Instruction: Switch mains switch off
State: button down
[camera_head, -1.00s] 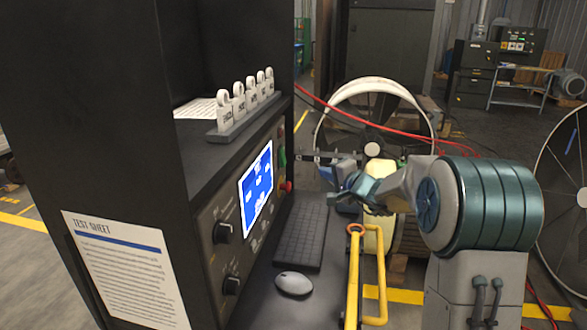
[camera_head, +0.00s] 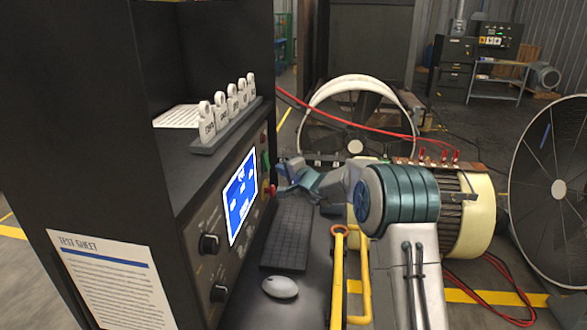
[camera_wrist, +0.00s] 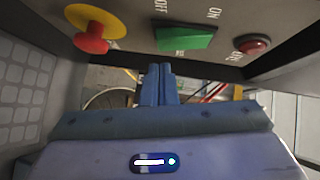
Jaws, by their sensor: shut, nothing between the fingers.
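The mains switch (camera_wrist: 187,38) is a green rocker on the dark panel in the wrist view, with OFF lettered to its left and ON to its right. It shows as a small green patch (camera_head: 265,160) on the console front in the head view. My gripper (camera_wrist: 160,72) is shut and empty, its blue fingertips just below the switch's left end in the wrist picture. Whether they touch it I cannot tell. In the head view my gripper (camera_head: 283,180) is beside the console's far end, its fingertips small there.
A red stop button on a yellow plate (camera_wrist: 92,38) is left of the switch, and a red lamp (camera_wrist: 252,46) is right of it. A keyboard (camera_head: 288,237) and mouse (camera_head: 280,287) lie on the shelf. A yellow rail (camera_head: 338,280) stands in front.

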jog(key=shift+w+a+f, duration=0.15)
jog(key=shift+a+f, duration=0.05)
jog(key=shift+a, duration=0.65)
jog(key=shift+f+b, duration=0.25)
jog(key=shift+b, duration=0.4)
